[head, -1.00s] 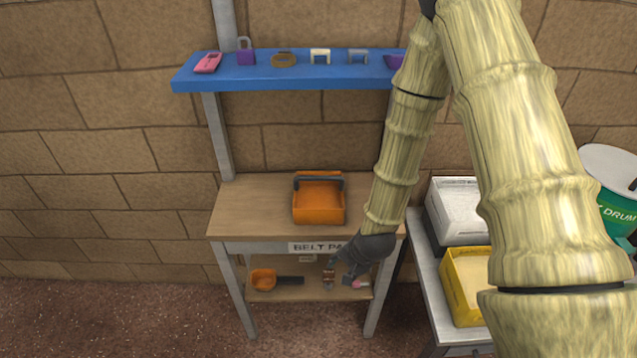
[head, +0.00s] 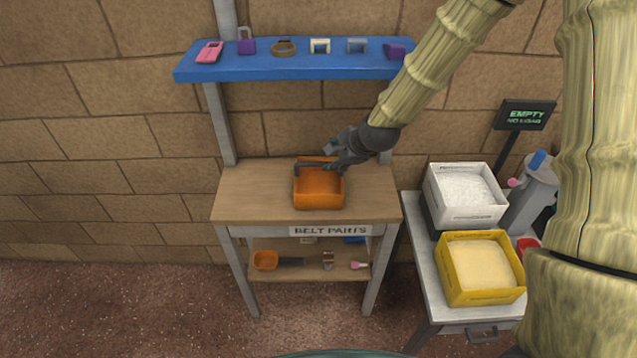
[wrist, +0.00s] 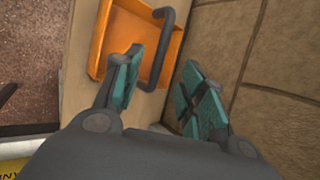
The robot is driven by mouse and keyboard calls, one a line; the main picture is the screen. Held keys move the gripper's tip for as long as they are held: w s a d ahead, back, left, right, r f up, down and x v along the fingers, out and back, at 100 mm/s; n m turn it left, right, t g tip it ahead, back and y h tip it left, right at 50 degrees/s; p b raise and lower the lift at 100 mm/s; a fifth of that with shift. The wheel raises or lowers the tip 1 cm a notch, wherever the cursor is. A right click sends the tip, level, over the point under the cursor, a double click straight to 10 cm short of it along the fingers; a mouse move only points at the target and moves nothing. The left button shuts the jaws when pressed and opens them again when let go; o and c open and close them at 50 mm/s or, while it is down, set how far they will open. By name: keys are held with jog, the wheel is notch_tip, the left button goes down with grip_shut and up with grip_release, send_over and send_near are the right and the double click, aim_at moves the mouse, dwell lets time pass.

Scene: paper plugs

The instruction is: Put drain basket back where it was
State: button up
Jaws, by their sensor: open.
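The drain basket (head: 318,194) appears to be the orange open box with a dark bar handle on the wooden bench top. It sits upright near the middle of the bench. It also shows in the wrist view (wrist: 113,35), where its dark handle (wrist: 167,55) reaches between my fingers. My gripper (head: 335,161) is open at the back of the basket, by the handle. In the wrist view my teal finger pads (wrist: 163,88) stand apart on either side of the handle, and I see no grip on it.
A blue shelf (head: 290,68) with several small items hangs above the bench (head: 245,200). A lower shelf holds an orange scoop-like item (head: 265,260) and small parts. A white bin (head: 465,213) and yellow bin (head: 485,295) stand at right. The wall is close behind.

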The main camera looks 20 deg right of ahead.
aim_at(320, 164)
jog(key=shift+p+x, duration=0.6)
jog(key=shift+x, duration=1.95)
jog(key=shift+p+x, duration=1.15)
jog(key=shift+x, duration=1.55)
jog(key=shift+r, duration=0.1)
jog(key=shift+c, duration=0.2)
grip_shut()
